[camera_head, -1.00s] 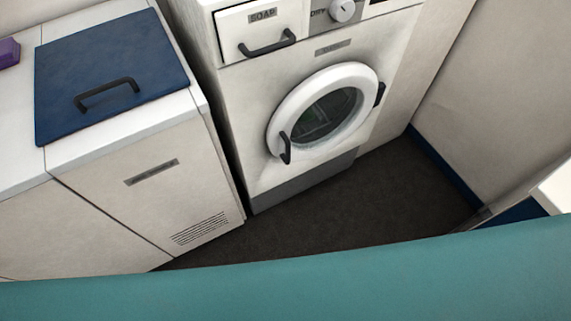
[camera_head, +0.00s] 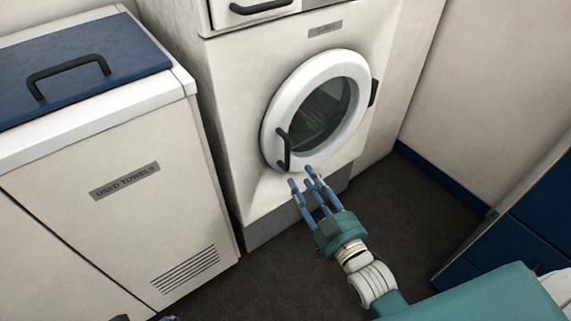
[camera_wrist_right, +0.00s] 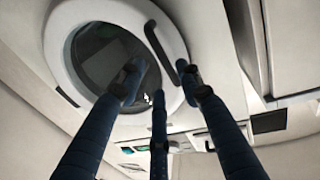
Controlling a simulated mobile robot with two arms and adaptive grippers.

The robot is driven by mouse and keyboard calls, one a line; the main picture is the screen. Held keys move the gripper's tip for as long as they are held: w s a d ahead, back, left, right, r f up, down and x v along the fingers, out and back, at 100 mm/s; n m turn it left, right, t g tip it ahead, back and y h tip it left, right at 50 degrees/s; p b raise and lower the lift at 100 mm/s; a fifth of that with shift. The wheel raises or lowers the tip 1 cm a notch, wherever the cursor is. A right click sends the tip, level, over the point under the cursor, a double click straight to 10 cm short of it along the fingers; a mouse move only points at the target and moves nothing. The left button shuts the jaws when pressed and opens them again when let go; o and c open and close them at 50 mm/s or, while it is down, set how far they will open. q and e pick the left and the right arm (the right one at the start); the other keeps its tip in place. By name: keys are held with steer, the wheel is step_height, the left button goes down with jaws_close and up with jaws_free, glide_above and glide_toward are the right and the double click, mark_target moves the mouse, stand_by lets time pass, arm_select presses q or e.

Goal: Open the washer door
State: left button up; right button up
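The washer (camera_head: 235,120) stands at the back centre with its round white door (camera_head: 283,95) shut flat against the front. A dark curved handle (camera_head: 283,148) sits on the door's lower left rim. The door also shows in the right wrist view (camera_wrist_right: 60,35), with the handle (camera_wrist_right: 158,48) beyond my fingers. My right gripper (camera_head: 306,180) has its blue fingers spread, open and empty, just below and right of the handle. It appears apart from the handle. Small dark parts at the bottom left edge of the head view may be my left gripper; their state is unclear.
A white used-towels cabinet (camera_head: 110,225) with a blue lid (camera_head: 110,50) stands left of the washer. Blue drawers (camera_head: 540,225) are at the right. Dark floor (camera_head: 400,215) lies clear before the washer. A soap drawer is above the door.

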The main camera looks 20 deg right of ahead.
mark_target(289, 167)
steer(key=w, duration=0.3)
steer(key=w+a+b, duration=0.1)
steer(key=w, duration=0.5)
steer(key=shift+w+a, duration=0.2)
steer(key=shift+w, duration=0.1)
jaws_close()
